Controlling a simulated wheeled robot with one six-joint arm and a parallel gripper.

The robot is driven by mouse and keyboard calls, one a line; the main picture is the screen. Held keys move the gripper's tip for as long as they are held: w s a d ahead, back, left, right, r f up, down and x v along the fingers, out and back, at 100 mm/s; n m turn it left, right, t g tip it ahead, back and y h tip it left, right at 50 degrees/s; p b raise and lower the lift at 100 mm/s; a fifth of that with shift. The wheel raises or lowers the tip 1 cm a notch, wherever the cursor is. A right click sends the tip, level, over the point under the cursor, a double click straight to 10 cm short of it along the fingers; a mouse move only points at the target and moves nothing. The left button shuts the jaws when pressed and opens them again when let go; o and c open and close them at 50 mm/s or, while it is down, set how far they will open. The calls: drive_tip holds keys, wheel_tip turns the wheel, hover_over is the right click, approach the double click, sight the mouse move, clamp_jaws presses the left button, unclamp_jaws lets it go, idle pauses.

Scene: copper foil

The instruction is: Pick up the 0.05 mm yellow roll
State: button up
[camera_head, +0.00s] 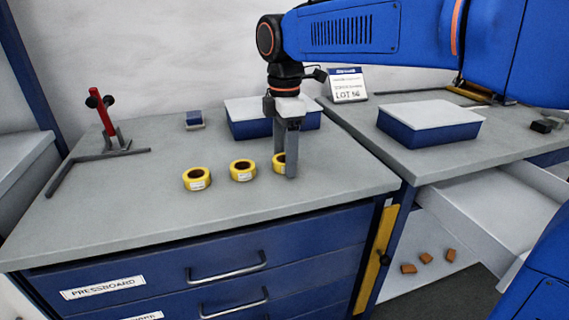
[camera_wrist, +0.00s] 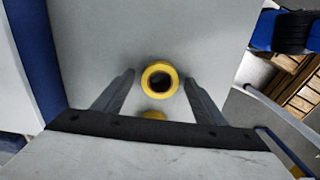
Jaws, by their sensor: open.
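The label print is too small to read, so I cannot tell which is 0.05 mm. My gripper (camera_head: 285,168) points down at the right roll, its fingers partly hiding it. In the wrist view one yellow roll (camera_wrist: 148,80) appears between the open fingers (camera_wrist: 160,78), with a gap on each side. Part of another yellow roll (camera_wrist: 154,114) shows below it, cut off by the gripper body.
A blue box with a white lid (camera_head: 247,124) stands behind my gripper. A red-handled tool (camera_head: 105,117) and a small blue block (camera_head: 194,118) are to the left.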

drive_tip(key=c, duration=1.1)
drive_tip(key=shift+c, duration=0.2)
